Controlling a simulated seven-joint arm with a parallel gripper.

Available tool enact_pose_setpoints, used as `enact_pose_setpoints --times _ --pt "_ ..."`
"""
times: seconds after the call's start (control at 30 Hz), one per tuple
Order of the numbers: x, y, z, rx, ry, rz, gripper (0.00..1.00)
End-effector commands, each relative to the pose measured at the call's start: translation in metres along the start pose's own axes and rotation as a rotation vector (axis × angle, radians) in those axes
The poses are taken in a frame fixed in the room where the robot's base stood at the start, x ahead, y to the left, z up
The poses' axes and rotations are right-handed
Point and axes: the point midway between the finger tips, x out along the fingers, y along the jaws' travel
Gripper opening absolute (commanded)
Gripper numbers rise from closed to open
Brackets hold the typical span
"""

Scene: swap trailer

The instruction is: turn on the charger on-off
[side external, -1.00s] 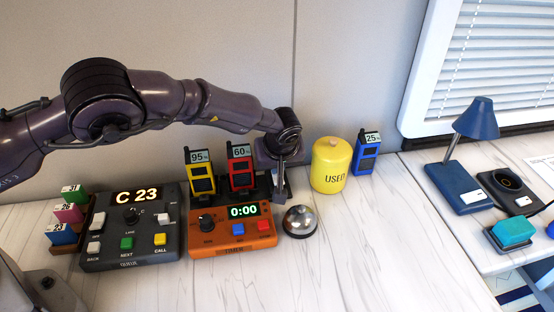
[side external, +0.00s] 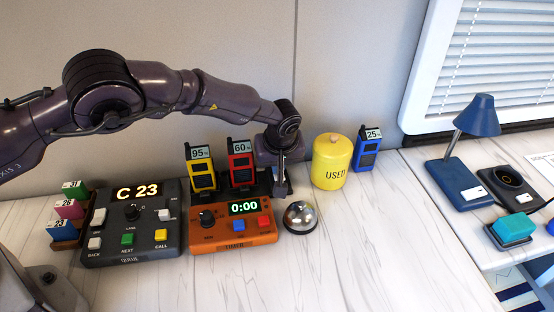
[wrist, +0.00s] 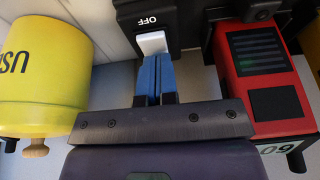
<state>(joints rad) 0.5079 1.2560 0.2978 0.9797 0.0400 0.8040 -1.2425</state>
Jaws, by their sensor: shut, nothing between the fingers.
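The charger (side external: 262,187) is a black base behind the orange timer in the side view, holding a yellow radio (side external: 201,172) and a red radio (side external: 240,168). In the wrist view its black switch housing (wrist: 143,16) is marked OFF and carries a white switch (wrist: 152,43). My gripper (wrist: 154,62) is shut, its blue fingers together and empty, with the tips at the edge of the white switch. I cannot tell whether they touch it. In the side view my gripper (side external: 281,192) is at the charger's right end and mostly hides the switch there.
The orange timer (side external: 215,236), silver bell (side external: 300,217) and yellow USED canister (side external: 330,168) stand close around. A dark calling console (side external: 105,245) is at left. A blue radio (side external: 367,150) stands right of the canister. The front of the table is clear.

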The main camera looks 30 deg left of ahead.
Motion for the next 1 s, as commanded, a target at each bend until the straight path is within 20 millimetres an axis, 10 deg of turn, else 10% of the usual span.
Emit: enact_pose_setpoints --times 0.47,1.0 --pt "-0.005 0.001 0.009 0.003 -0.012 -0.001 0.0" --pt "-0.115 0.001 0.013 0.002 -0.003 0.003 0.0"
